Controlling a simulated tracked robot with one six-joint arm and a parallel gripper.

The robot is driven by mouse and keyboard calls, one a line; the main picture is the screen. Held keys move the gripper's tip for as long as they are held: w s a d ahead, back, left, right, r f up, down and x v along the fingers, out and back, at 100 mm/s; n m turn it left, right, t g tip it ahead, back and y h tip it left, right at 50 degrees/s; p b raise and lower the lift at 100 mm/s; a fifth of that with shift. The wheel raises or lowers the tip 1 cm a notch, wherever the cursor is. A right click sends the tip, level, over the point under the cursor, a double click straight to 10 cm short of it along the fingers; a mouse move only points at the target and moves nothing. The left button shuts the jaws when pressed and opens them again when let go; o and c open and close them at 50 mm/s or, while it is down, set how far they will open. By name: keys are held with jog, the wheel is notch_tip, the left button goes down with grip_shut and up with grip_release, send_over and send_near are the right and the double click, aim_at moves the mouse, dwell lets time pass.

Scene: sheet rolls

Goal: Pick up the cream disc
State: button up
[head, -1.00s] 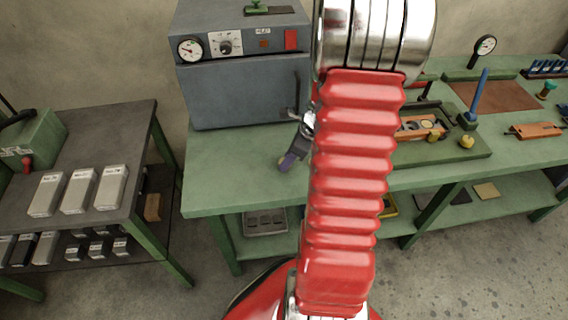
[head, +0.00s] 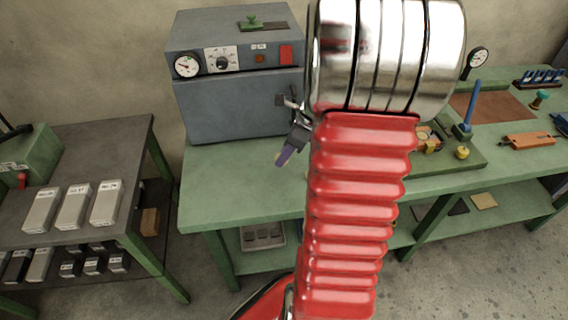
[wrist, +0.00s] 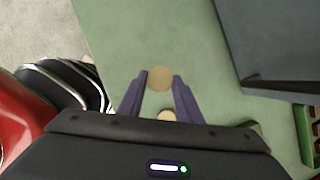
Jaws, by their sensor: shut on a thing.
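In the wrist view a cream disc (wrist: 160,78) sits between the purple fingertips of my gripper (wrist: 161,77), which is shut on it. Whether the disc touches the bench or is lifted is hard to tell. A second cream, round piece (wrist: 167,115) shows between the fingers closer to the palm, partly hidden by the gripper body. In the head view my gripper (head: 284,157) is over the left part of the green bench (head: 225,190), in front of the grey oven.
The grey oven (head: 238,105) stands close behind my gripper. A dark side table (head: 90,150) with pale blocks (head: 73,205) is at the left. A green tray (head: 465,160) and an orange tool (head: 528,141) lie to the right. My red arm hides the bench middle.

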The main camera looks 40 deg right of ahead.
jog(key=shift+r, duration=0.85)
jog(key=w+a+n+g, duration=0.3)
jog(key=w+a+n, duration=0.2)
jog(key=a+n, duration=0.4)
jog(key=w+a+f+n+g+h, duration=0.1)
jog(key=w+a+n+g, duration=0.1)
jog(key=w+a+n, duration=0.4)
jog(key=w+a+f+n+g+h, duration=0.1)
jog(key=w+a+n+g, duration=0.2)
jog(key=a+n, duration=1)
jog(key=w+n, duration=0.2)
jog(key=w, duration=0.1)
jog(key=shift+w+n+g, duration=0.15)
jog(key=shift+n+g, duration=0.15)
jog(key=shift+f, duration=0.1)
